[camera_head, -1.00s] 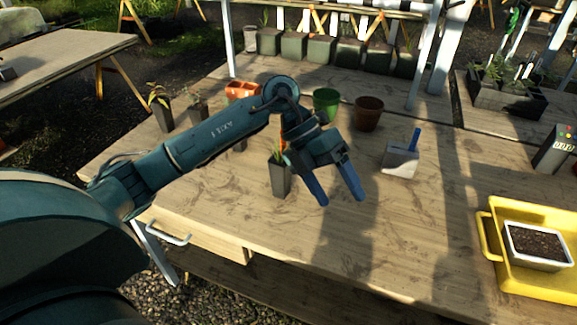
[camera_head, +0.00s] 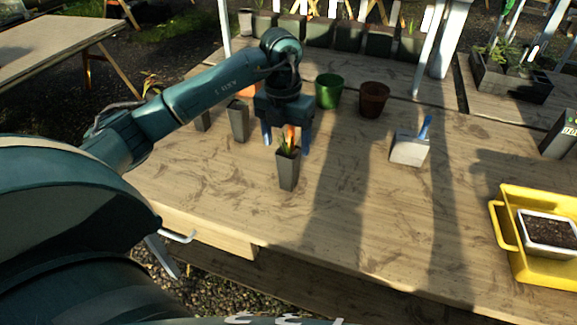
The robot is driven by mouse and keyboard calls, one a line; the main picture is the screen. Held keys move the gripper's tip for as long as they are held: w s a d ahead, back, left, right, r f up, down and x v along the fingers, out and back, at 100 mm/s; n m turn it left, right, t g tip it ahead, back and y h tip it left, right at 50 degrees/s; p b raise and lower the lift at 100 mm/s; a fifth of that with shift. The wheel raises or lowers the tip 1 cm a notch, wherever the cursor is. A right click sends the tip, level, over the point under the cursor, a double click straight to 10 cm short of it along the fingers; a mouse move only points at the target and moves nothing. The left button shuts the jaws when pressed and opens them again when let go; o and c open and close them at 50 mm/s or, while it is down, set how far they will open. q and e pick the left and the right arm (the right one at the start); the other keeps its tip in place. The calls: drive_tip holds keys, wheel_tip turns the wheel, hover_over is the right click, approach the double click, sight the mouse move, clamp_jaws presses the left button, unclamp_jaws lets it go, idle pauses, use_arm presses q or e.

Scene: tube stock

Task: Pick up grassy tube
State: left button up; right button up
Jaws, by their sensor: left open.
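A dark grey square tube (camera_head: 288,172) stands upright on the wooden bench, with thin green grassy leaves and an orange tag or bloom at its top. My left gripper (camera_head: 287,138) points down just behind this tube, open, with one blue finger to each side of the leaves as seen here. I cannot tell whether the fingers touch anything. Another grey tube (camera_head: 238,122) stands to the left, its top partly hidden by my arm. Which tubes hold grass behind my arm is hidden. My right gripper is not in view.
A green pot (camera_head: 329,92) and a brown pot (camera_head: 374,99) stand behind. A yellow tray (camera_head: 508,258) with a white soil box (camera_head: 548,232) is at the right. The front middle of the bench is clear.

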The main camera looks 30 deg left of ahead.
sight(283, 157)
use_arm(q)
drive_tip(key=shift+s+a+f+p, duration=0.15)
drive_tip(key=shift+f+p, duration=0.1)
drive_tip(key=shift+f, duration=1.15)
drive_tip(key=shift+s+a+f+p, duration=0.1)
drive_tip(key=shift+f+p, duration=0.15)
drive_tip(key=shift+f, duration=1.1)
drive_tip(key=shift+c, duration=0.2)
drive_tip(key=c, duration=1.4)
